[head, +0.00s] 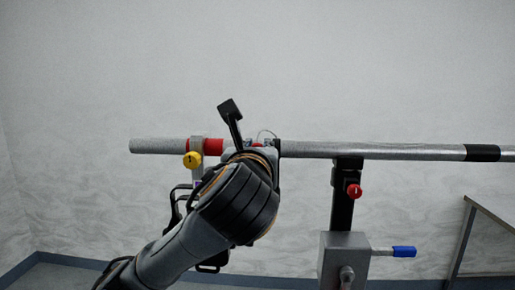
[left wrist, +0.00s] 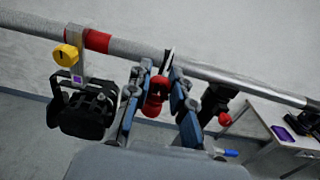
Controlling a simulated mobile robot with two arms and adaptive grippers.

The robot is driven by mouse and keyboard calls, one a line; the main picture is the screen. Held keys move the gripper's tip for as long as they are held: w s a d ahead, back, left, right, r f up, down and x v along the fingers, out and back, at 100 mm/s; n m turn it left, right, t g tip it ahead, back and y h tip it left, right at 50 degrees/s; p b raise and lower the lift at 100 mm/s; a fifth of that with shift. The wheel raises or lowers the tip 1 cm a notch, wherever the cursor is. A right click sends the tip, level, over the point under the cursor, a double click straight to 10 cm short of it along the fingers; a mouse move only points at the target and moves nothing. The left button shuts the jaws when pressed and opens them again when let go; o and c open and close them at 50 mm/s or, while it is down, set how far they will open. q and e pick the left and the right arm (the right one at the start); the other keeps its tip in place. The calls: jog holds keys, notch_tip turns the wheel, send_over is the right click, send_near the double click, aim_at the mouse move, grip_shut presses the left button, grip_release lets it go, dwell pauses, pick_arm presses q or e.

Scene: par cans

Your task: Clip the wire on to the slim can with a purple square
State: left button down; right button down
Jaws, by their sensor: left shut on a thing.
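The slim can (left wrist: 85,112) with a purple square (left wrist: 77,78) hangs from the grey pipe by a clamp with a yellow knob, left of my left gripper in the left wrist view. In the head view its black frame (head: 176,205) is partly hidden behind my arm. My left gripper (left wrist: 158,75) is up at the pipe, its two fingers closed around a red piece (left wrist: 154,97) below a dark hook-like part. A thin wire loop (head: 266,133) shows above the gripper in the head view. Its ends are hidden. My right gripper is not in view.
The long grey pipe (head: 400,151) runs across, with a red band (left wrist: 98,40) near its left end. A black clamp with a red knob (head: 354,190) and a grey block with a blue handle (head: 404,252) stand to the right. A table (left wrist: 283,137) is farther right.

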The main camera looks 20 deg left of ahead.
pick_arm(q)
jog(key=shift+f+b, duration=1.15)
jog(key=shift+f, duration=1.2)
jog(key=shift+f+b, duration=1.25)
jog(key=shift+f, duration=1.35)
jog(key=shift+a, duration=0.1)
jog(key=shift+w+a+f+p, duration=0.1)
jog(key=shift+w+a+p, duration=0.55)
jog(key=shift+w+a, duration=1.35)
jog(key=shift+w+a+f+p, duration=0.1)
jog(key=shift+w+a+p, duration=0.6)
jog(key=shift+w+a, duration=1.25)
jog(key=shift+w+a+f+p, duration=0.1)
jog(key=shift+w+a+p, duration=0.85)
jog(key=shift+a, duration=1.8)
jog(key=shift+w+b, duration=0.3)
